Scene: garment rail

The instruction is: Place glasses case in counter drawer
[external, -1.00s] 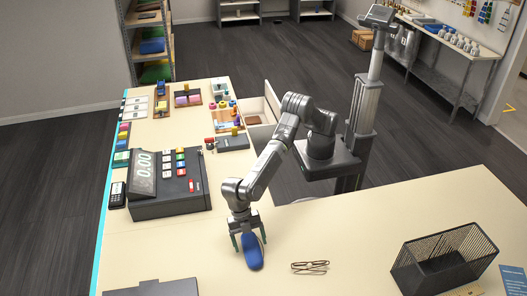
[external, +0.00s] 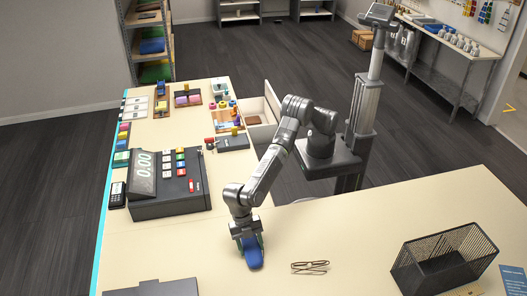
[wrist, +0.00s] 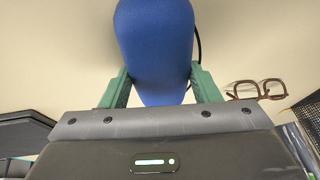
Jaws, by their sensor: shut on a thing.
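The blue glasses case (external: 253,256) lies on the counter in the external view. My gripper (external: 248,244) is down over its near-arm end, with a finger on each side. In the wrist view the case (wrist: 157,45) fills the space between the green fingers (wrist: 160,88), which touch its sides; my gripper is shut on it. The counter drawer (external: 262,112) stands pulled out on the far right side of the counter, with a brown item inside. Part of its inside is hidden.
Eyeglasses (external: 310,267) lie right of the case, and a black wire basket (external: 443,262) stands farther right. A cash register (external: 168,185) and a card reader (external: 117,194) stand to the left. Several small goods fill the counter's far end. The counter right of my arm is mostly clear.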

